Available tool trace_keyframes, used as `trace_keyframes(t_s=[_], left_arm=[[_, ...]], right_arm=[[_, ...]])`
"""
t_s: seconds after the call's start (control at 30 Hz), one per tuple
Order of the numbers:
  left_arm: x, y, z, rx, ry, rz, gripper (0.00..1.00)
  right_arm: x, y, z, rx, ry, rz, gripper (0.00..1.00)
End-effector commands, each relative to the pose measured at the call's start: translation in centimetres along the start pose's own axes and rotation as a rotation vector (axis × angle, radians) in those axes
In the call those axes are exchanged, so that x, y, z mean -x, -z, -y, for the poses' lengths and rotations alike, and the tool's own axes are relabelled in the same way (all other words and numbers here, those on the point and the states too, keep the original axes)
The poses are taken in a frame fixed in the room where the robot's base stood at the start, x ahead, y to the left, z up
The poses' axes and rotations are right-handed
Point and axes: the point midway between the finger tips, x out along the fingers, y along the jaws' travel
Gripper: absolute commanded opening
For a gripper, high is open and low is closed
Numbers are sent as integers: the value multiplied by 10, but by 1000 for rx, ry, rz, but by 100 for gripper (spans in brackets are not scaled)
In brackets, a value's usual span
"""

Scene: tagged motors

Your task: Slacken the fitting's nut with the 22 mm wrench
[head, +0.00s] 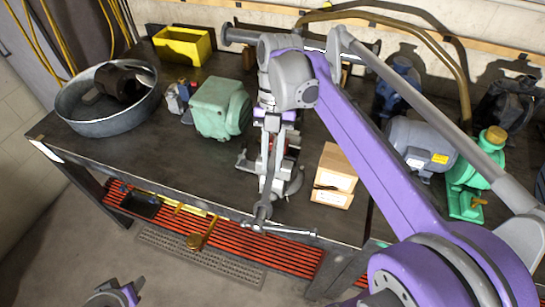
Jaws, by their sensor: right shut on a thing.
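My right gripper (272,122) points down over the front middle of the bench and is shut on a long grey tool, which looks like the wrench (270,165). The tool runs down toward the bench's front edge. Below my gripper is a grey vise (292,183), with a bar handle (285,231) at the bench's front edge. The fitting and its nut are not clearly visible; my gripper and arm cover that area. Part of my left arm (115,294) shows at the bottom left, apart from the bench; its fingers cannot be made out.
On the bench (115,140) stand a round metal tub (75,112) with a dark motor, a green motor housing (220,107), a yellow bin (183,47), a cardboard box (335,175), a grey motor (420,147) and a green pump (470,180). A red slatted shelf (240,245) lies below.

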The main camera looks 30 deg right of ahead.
Motion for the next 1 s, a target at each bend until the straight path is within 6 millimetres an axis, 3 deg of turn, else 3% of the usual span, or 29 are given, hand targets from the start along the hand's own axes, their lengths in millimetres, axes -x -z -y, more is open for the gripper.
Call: trace_keyframes(t_s=[1.0], left_arm=[[5,10,0,0,0,-12,50]], right_arm=[[13,6,0,0,0,0,0]])
